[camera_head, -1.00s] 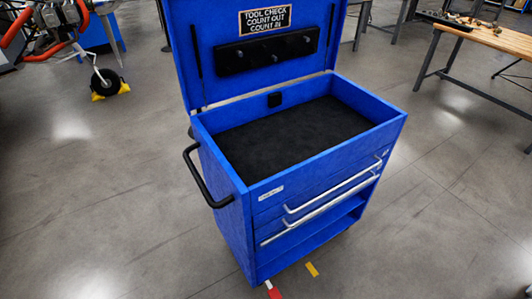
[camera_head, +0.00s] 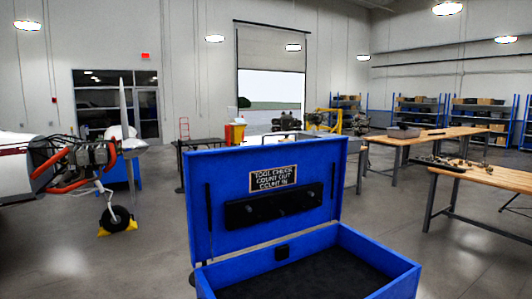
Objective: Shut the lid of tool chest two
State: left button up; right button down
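A blue tool chest (camera_head: 398,283) stands in front of me at the bottom of the head view. Its lid (camera_head: 222,172) is open and stands upright along the back edge. The lid's inner face has a sign reading "TOOL CHECK COUNT OUT COUNT IN" and a black strip with knobs. The chest's top compartment has a black lining and looks empty. The chest's front and drawers are below the picture. I cannot read a chest number in this view. Neither of my grippers is in view.
Wooden workbenches (camera_head: 490,176) stand at the right, with loose parts on the nearer one. An aircraft with an exposed engine (camera_head: 88,155) and a wheel (camera_head: 115,219) is at the left. Blue shelves (camera_head: 418,112) line the back. Grey floor (camera_head: 150,262) is clear left of the chest.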

aim_at(237, 198)
jog(key=u, duration=1.6)
jog(key=i, duration=2.7)
jog(key=z, duration=1.15)
jog(key=i, duration=2.6)
jog(key=z, duration=1.65)
